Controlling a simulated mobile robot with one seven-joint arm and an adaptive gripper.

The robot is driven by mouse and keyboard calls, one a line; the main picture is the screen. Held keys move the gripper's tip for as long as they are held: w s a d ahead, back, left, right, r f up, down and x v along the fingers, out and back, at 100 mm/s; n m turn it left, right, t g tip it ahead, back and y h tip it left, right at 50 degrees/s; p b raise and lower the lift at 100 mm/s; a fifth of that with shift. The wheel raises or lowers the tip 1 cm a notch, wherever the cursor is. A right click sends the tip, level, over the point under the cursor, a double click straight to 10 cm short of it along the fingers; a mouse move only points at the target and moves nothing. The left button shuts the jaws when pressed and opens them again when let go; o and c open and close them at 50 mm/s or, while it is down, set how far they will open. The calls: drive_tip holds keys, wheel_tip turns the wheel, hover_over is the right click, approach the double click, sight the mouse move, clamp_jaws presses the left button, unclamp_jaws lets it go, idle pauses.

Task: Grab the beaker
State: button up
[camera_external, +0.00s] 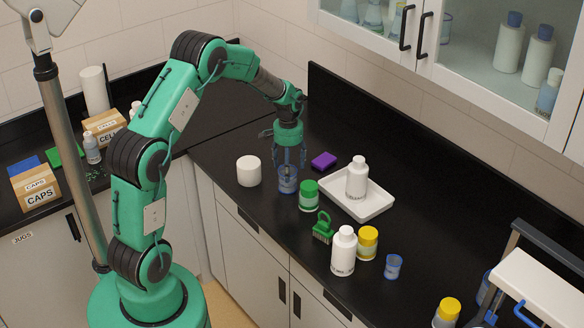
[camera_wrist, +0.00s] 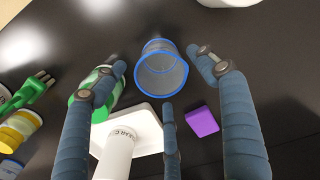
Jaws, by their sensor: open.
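A clear beaker with a blue rim (camera_external: 288,181) stands on the black counter directly below my gripper (camera_external: 289,160). In the wrist view the beaker (camera_wrist: 162,72) shows its open mouth between and just beyond the spread fingers of my gripper (camera_wrist: 150,78). The fingers are open and hold nothing. I cannot tell whether a fingertip touches the beaker.
Close by are a white cylinder (camera_external: 248,171), a green-lidded jar (camera_external: 309,196), a purple sponge (camera_external: 323,160) and a white tray (camera_external: 370,205) with a white bottle (camera_external: 357,177). A green brush (camera_external: 323,228), another white bottle (camera_external: 344,251) and a yellow-lidded jar (camera_external: 367,243) stand nearer.

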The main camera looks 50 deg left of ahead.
sight(290, 188)
drive_tip(key=shift+s+f+b, duration=0.1)
drive_tip(key=shift+f+b, duration=0.3)
drive_tip(key=shift+f, duration=2.2)
drive_tip(key=shift+c, duration=0.2)
drive_tip(key=c, duration=1)
